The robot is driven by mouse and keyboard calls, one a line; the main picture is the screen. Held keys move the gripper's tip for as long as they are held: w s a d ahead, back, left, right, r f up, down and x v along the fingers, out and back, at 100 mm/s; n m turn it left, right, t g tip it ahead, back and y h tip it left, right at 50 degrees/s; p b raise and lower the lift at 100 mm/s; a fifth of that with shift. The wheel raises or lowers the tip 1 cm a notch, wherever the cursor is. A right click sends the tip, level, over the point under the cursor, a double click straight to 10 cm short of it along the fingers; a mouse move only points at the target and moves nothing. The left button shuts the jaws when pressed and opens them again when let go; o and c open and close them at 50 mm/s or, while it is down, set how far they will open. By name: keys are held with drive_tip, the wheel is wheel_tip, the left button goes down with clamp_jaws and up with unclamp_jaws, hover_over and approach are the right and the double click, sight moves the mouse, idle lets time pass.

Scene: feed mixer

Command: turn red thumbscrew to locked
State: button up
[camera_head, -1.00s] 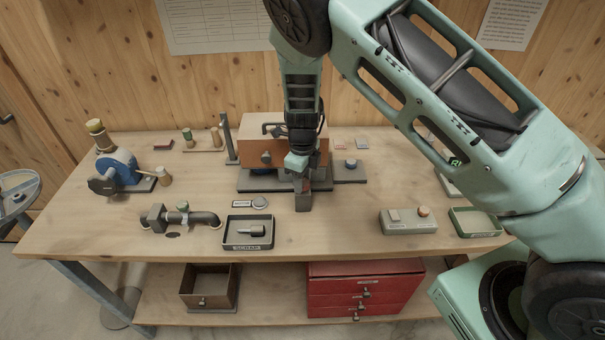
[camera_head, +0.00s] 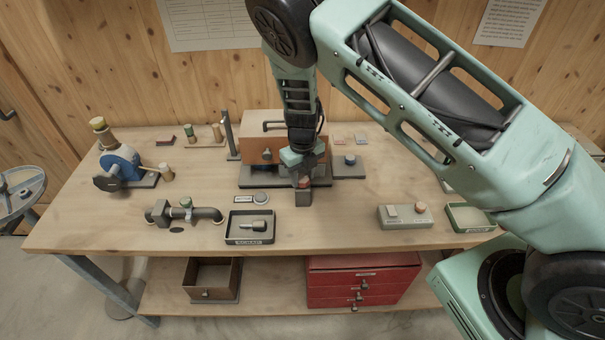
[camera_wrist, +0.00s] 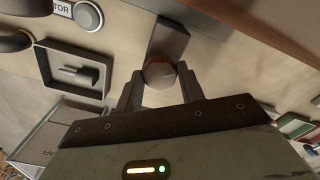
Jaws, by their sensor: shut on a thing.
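The red thumbscrew (camera_head: 304,183) sits on top of a small grey block (camera_head: 303,198) near the middle of the bench. In the wrist view its faceted, dull red head (camera_wrist: 159,72) lies between the two dark fingers, with the grey block (camera_wrist: 169,38) behind it. My gripper (camera_head: 305,178) points down over the block and is shut on the thumbscrew; it also shows in the wrist view (camera_wrist: 160,82). Any lock marking on the block is hidden or too small to read.
An orange-brown box machine (camera_head: 250,125) on a dark base stands just behind my gripper. A black tray (camera_head: 232,229) holding a dark part lies to the left in front. A grey control box (camera_head: 405,222) stands to the right. The bench directly in front of the block is clear.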

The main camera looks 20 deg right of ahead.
sight(302, 178)
drive_tip(key=shift+w+r, duration=0.1)
drive_tip(key=o, duration=1)
drive_tip(key=shift+c, duration=0.2)
wheel_tip(302, 178, up, 17)
drive_tip(key=b, duration=0.4)
drive_tip(key=shift+r, duration=0.15)
